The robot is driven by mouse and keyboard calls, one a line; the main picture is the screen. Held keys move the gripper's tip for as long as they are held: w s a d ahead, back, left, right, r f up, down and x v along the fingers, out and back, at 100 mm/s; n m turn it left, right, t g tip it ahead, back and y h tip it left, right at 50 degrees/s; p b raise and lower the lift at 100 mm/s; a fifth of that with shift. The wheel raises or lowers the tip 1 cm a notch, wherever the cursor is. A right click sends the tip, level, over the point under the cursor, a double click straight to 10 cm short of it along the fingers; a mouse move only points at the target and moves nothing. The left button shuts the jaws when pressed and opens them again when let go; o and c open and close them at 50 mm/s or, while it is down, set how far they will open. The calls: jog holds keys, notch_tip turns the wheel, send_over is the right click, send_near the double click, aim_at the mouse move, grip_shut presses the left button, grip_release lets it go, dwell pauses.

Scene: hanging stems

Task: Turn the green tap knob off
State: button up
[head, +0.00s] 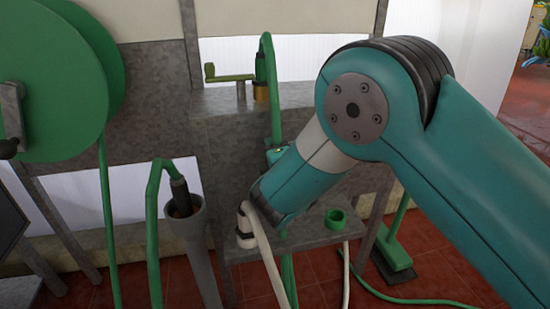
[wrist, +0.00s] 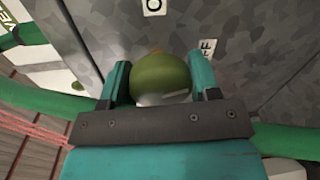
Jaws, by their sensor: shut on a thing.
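The green tap knob (wrist: 160,79) is a rounded olive-green piece in the wrist view, in front of a grey mottled metal panel. My gripper (wrist: 161,72) has one teal finger on each side of it and is shut on it. A white label ending in "FF" (wrist: 208,48) is on the panel to the right of the knob. Another label (wrist: 153,6), cut off by the top edge, shows a letter like "O". In the head view my teal arm reaches down to the grey metal stand (head: 230,150) and hides the knob and my fingers.
A green lever (head: 232,77) and a hose in a brass fitting (head: 260,93) are on top of the stand. A green hose reel (head: 60,85) is at left, beside a grey holder (head: 190,235) with a hose end. A low shelf (head: 305,238) bears a green ring (head: 335,219).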

jog(key=shift+d+f+m+b, duration=0.15)
jog(key=shift+m+b, duration=0.65)
jog(key=shift+m, duration=0.7)
jog(key=o, duration=0.9)
jog(key=b+v, duration=0.4)
jog(key=v, duration=1.3)
jog(key=shift+s+b, duration=0.15)
jog(key=shift+b, duration=0.2)
jog(key=shift+d, duration=0.2)
